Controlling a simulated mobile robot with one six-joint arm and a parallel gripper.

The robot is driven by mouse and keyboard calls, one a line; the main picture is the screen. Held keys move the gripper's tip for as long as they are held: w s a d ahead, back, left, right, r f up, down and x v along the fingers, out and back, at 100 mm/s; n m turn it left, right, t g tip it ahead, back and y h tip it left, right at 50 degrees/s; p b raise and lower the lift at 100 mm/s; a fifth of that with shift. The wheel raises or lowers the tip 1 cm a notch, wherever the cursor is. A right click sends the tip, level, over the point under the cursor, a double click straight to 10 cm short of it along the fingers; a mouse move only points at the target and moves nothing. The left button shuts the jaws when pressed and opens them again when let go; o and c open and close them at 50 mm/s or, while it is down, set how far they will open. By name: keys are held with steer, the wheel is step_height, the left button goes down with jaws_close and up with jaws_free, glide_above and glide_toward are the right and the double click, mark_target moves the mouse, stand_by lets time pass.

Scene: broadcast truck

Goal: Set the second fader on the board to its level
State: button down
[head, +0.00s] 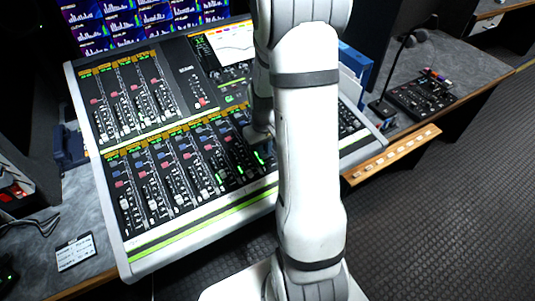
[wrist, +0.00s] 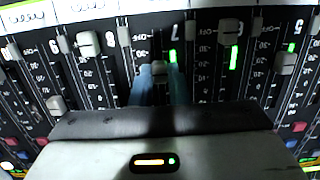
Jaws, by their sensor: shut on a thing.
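The mixing board (head: 200,220) is a light-framed console with rows of faders, filling the left and middle of the head view. In the wrist view my gripper (wrist: 159,82) has two blue fingertips, one on each side of a grey fader cap (wrist: 158,70), and is shut on it. This cap is in the strip beside a green lit mark and a label that looks like 7. In the head view my arm hides the fingertips and that fader. Which fader counts as the second I cannot tell.
Other fader caps stand close by, one to the left (wrist: 88,43) and one to the right (wrist: 229,33). Colour screens (head: 130,20) rise behind the board. A small black control box (head: 422,95) and a desk microphone (head: 383,105) are on the right-hand desk. A white card (head: 75,252) lies at left.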

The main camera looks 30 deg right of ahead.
steer(key=shift+w+r, duration=0.1)
steer(key=shift+w, duration=0.8)
steer(key=c, duration=1.4)
jaws_free()
step_height(320, 180, up, 8)
steer(key=shift+a, duration=0.1)
